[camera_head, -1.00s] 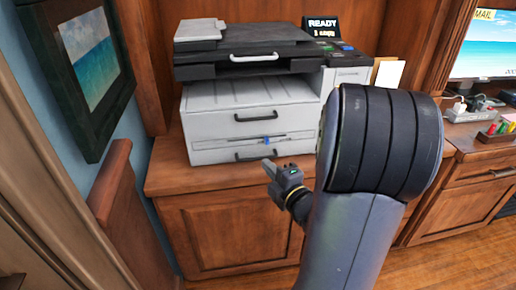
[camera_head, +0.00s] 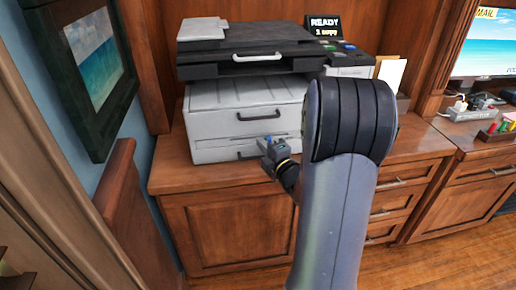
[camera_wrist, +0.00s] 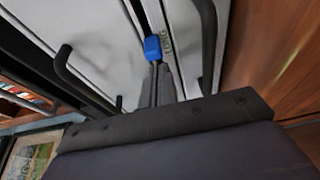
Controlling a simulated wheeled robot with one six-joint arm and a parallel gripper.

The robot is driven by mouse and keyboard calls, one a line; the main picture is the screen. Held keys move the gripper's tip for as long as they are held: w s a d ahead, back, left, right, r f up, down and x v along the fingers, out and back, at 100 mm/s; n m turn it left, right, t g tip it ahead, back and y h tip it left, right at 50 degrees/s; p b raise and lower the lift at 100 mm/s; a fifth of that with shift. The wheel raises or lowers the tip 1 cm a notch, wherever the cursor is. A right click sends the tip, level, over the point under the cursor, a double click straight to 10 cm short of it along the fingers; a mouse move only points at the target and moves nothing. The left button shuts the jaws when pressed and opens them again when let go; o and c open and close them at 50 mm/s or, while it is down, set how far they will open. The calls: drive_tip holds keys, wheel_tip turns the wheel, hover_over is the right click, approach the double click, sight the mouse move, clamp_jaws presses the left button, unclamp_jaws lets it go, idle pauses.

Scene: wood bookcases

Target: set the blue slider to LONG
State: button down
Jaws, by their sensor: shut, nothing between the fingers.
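The blue slider (camera_wrist: 152,47) sits on a slot in the pale front of the printer (camera_head: 246,108), between its two dark drawer handles. In the wrist view my gripper (camera_wrist: 159,69) is shut, with its fingertips right at the slider's near end. They look touching or almost touching, and nothing is held between them. Dark lettering (camera_wrist: 167,42) runs along the panel beside the slider; I cannot read it surely. In the head view my gripper (camera_head: 264,146) is against the lower part of the printer front and hides most of the slider.
Dark handles (camera_wrist: 74,72) stick out of the printer front near my gripper. The printer stands on a wooden cabinet (camera_head: 225,180). A display (camera_head: 325,25) above reads READY. A wooden panel (camera_head: 135,215) and a framed picture (camera_head: 90,60) are at the left.

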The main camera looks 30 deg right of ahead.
drive_tip(key=shift+s+d, duration=0.15)
drive_tip(key=shift+d, duration=0.3)
drive_tip(key=shift+d, duration=0.1)
drive_tip(key=shift+s+d+f+b, duration=0.15)
drive_tip(key=shift+d+b, duration=0.2)
drive_tip(key=shift+b, duration=0.45)
drive_tip(key=shift+d, duration=0.2)
drive_tip(key=shift+r, duration=0.2)
